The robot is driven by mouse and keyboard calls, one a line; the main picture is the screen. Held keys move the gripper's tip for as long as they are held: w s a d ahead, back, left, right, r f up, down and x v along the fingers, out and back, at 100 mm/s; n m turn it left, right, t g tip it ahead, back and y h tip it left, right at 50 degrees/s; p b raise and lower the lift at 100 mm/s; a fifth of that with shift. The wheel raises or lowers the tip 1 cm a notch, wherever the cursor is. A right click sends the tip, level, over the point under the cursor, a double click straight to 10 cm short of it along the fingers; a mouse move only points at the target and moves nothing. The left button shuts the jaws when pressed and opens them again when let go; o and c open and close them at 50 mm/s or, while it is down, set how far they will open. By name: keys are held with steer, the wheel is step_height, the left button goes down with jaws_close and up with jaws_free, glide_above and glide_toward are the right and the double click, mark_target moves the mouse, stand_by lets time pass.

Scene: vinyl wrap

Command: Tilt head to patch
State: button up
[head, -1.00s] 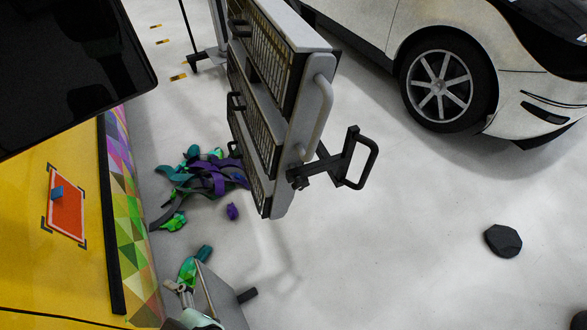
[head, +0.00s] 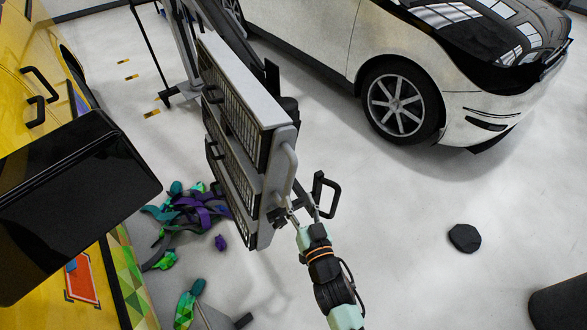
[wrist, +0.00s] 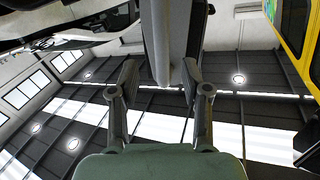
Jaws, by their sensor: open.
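The lamp head (head: 236,130), a grey frame with several grilled panels, hangs from a stand in the middle of the head view. A grey bar handle (head: 288,165) runs down its near side. The patch (head: 81,280) is an orange-red rectangle with dark corner marks on the yellow vehicle at lower left. My dark screen-like panel partly covers that vehicle. My gripper (head: 297,214) is open at the lower end of the lamp head, by the handle. In the wrist view, a grey bar (wrist: 164,45) lies between its spread fingers (wrist: 160,85); contact cannot be told.
A black bracket handle (head: 328,195) sticks out right of the lamp. Purple and green vinyl scraps (head: 195,212) lie on the floor at left. A white car (head: 400,60) stands behind right. A dark block (head: 464,238) and a dark cylinder (head: 560,303) are at right.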

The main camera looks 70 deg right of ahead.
mark_target(291, 184)
steer(key=b+x, duration=0.1)
steer(key=x, duration=0.7)
steer(key=shift+a, duration=0.1)
jaws_close()
